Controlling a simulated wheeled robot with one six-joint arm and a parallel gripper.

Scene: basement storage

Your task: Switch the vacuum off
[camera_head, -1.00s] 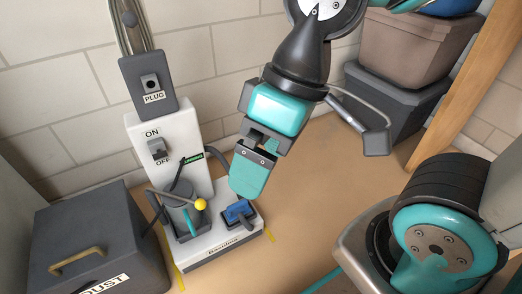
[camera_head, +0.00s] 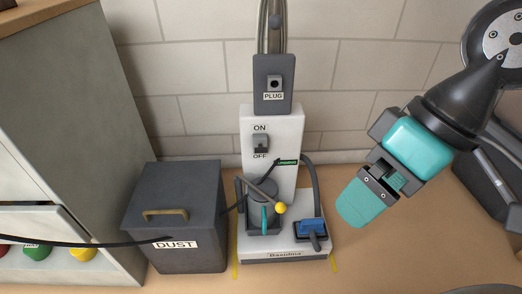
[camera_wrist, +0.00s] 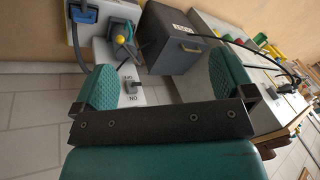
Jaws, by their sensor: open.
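The vacuum, a white upright unit marked Basidina (camera_head: 285,253), stands on the floor against the wall. Its grey toggle switch (camera_head: 261,143) sits between the ON and OFF labels on the front panel; I cannot tell clearly which way it is set. My gripper (camera_head: 360,205) is to the right of the vacuum, apart from it, with teal fingers pointing down and left. In the wrist view my gripper (camera_wrist: 163,82) is open and empty. The switch (camera_wrist: 131,86) shows there beyond the gap between the fingers, nearer the left one, with its label upside down.
A grey DUST box (camera_head: 173,215) stands left of the vacuum, and a black hose runs across it. A plug box (camera_head: 273,84) is above the panel. A yellow-knobbed lever (camera_head: 280,209) and blue nozzle (camera_head: 313,227) sit on the base.

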